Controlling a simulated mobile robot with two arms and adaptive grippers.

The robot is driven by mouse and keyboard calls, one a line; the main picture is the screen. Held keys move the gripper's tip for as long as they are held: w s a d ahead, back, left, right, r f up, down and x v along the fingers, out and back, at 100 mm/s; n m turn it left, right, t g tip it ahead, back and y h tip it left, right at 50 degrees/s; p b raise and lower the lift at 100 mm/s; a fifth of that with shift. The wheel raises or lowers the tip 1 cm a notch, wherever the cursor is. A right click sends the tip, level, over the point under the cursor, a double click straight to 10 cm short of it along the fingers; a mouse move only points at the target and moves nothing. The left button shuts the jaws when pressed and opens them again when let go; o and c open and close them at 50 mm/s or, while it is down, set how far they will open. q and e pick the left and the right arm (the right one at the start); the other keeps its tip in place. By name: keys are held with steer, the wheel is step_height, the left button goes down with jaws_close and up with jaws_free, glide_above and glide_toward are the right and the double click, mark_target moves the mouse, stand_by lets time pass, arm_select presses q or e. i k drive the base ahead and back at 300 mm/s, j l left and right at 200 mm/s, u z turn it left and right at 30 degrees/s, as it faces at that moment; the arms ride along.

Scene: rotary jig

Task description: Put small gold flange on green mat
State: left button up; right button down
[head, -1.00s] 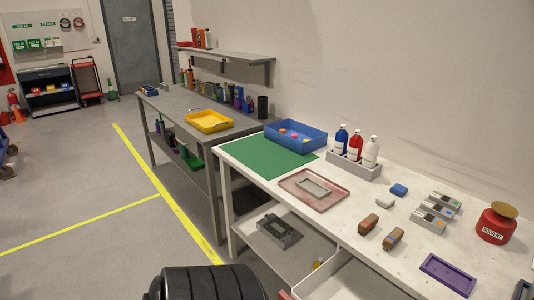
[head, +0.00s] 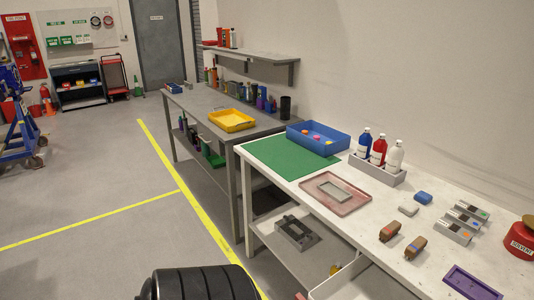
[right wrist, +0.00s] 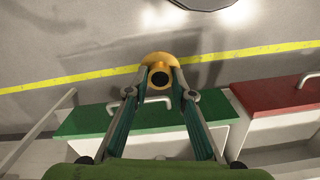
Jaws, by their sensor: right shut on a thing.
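The small gold flange (right wrist: 158,57) is in the right wrist view, round with a dark hole facing the camera. My right gripper (right wrist: 159,80) is shut on it, and the flange sits between the fingertips. The green mat (head: 288,158) lies flat on the far left end of the white workbench in the head view, bare on top. A small gold bit (head: 335,268) shows by the bench's open drawer in the head view; I cannot tell if it is the held flange. My left gripper is in neither view.
A blue bin (head: 318,140) stands behind the mat, and a pinkish tray (head: 353,204) lies in front of it. A bottle rack (head: 378,172) is to the right. Below my right gripper are a green-topped drawer (right wrist: 80,122) and a red-topped drawer (right wrist: 285,100).

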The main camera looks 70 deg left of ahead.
mark_target(278, 156)
steer(key=j+u, duration=0.1)
steer(key=u, duration=0.9)
steer(key=i+j+u, duration=0.1)
steer(key=u, duration=0.4)
steer(key=i+j+u, duration=0.15)
steer(key=u, duration=0.2)
steer(key=i+j+u, duration=0.1)
steer(key=i+u, duration=0.25)
steer(key=i+j+u, duration=0.1)
steer(key=u, duration=0.3)
